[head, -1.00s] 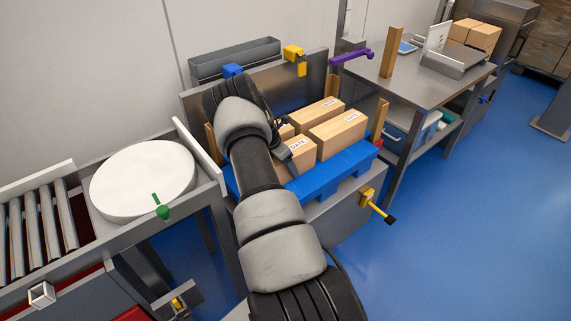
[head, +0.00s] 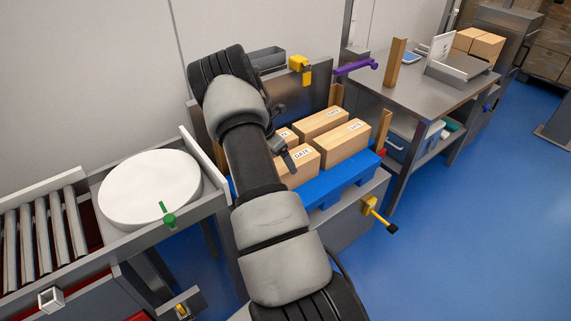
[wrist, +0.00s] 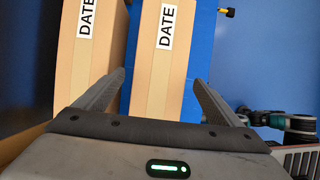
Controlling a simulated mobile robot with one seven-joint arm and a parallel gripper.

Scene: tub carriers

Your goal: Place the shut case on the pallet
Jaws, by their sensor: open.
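Several tan cases with DATE labels stand on the blue pallet (head: 343,180). A front case (head: 300,165), a right case (head: 341,143) and a back case (head: 320,121) show in the head view; another is partly hidden behind my arm. My gripper (wrist: 160,90) is open in the wrist view. Its fingers are spread over a labelled case (wrist: 162,60), with a second case (wrist: 90,45) to the left. I cannot tell whether the fingers touch the cases. In the head view my arm hides most of the gripper and the pallet's left part.
A white round turntable (head: 150,188) and a roller conveyor (head: 40,235) are at the left. A steel table (head: 430,95) stands at the right with boxes (head: 478,45) behind. A yellow clamp (head: 300,67) and wooden posts (head: 384,128) edge the pallet station. Blue floor is clear at the right.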

